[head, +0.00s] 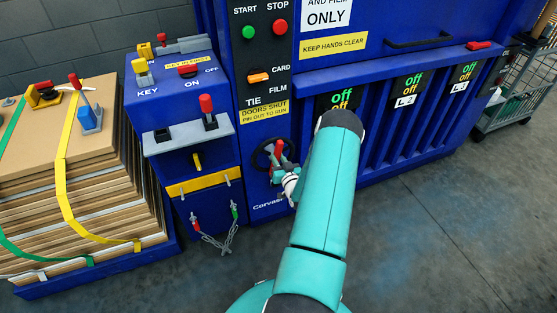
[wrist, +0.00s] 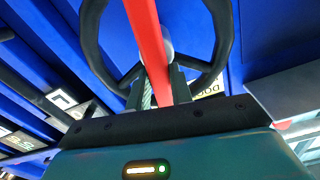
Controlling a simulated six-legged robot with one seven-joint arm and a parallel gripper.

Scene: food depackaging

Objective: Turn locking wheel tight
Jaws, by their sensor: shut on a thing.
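The locking wheel (head: 262,153) is a black spoked ring low on the front of the blue machine. It fills the top of the wrist view (wrist: 226,40), with a red bar (wrist: 146,40) running across it toward my gripper. My gripper (head: 283,172) is at the wheel in the head view, at the end of my teal arm. In the wrist view my gripper (wrist: 160,92) has its fingers on either side of the red bar, shut on it. My arm and gripper hide part of the wheel in the head view.
A strapped cardboard stack (head: 90,190) stands at left. A blue control box (head: 180,100) with levers and a hanging chain (head: 215,240) is beside the wheel. A wire cart (head: 515,95) stands at far right. The floor (head: 430,220) at right is clear.

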